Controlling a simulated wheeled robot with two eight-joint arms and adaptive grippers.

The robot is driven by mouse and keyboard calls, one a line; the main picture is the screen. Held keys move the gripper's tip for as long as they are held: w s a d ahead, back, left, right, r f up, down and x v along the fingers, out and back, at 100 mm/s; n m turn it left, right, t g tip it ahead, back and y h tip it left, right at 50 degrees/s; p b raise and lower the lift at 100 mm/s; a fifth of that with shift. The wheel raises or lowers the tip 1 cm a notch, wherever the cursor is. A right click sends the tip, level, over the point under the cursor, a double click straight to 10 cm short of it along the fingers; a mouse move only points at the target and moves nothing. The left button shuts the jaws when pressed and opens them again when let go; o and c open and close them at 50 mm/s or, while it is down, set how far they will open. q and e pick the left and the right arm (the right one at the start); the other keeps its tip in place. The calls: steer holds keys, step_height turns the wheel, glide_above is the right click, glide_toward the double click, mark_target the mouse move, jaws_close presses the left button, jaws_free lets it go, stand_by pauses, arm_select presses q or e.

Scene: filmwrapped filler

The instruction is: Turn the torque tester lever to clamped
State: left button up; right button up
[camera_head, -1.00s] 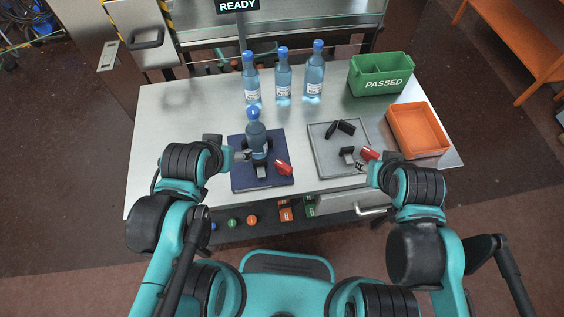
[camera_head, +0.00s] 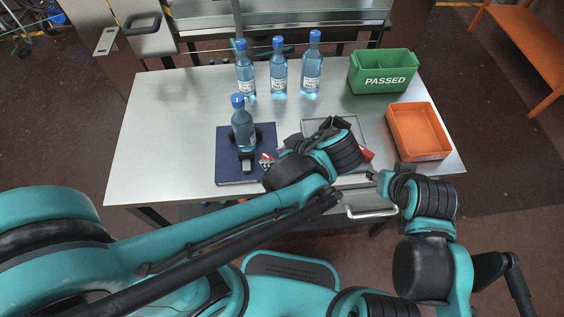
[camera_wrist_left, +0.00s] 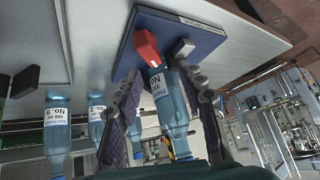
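The torque tester is a dark blue plate (camera_head: 232,172) with a black clamp, near the table's front left; it also shows in the left wrist view (camera_wrist_left: 190,40). A blue-capped bottle (camera_head: 243,135) stands upright in the clamp. The tester's red lever (camera_wrist_left: 147,45) points toward the camera in the wrist view; in the head view it is mostly hidden by my left gripper (camera_head: 268,161). That gripper is open, its fingers either side of the lever and bottle in the wrist view; contact is unclear. My right gripper (camera_head: 373,177) is at the table's front edge, its opening too small to tell.
Several blue-capped bottles (camera_head: 279,70) stand at the back. A green PASSED bin (camera_head: 384,82) and an orange tray (camera_head: 418,132) are on the right. A grey tray (camera_head: 355,128) lies partly behind my left wrist. The table's left side is clear.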

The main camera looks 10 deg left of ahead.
arm_select(q)
steer(key=f+b, duration=0.1)
steer(key=f, duration=0.1)
steer(key=w+a+f+n+b, duration=0.1)
steer(key=w+a+f+n+y+b, duration=0.1)
steer(key=f, duration=0.1)
steer(key=shift+w+f+b, duration=0.25)
steer(key=shift+f+b, duration=0.05)
steer(key=shift+f, duration=0.05)
arm_select(e)
steer(key=f, duration=0.3)
steer(key=shift+d+f, duration=0.4)
arm_select(q)
jaws_close()
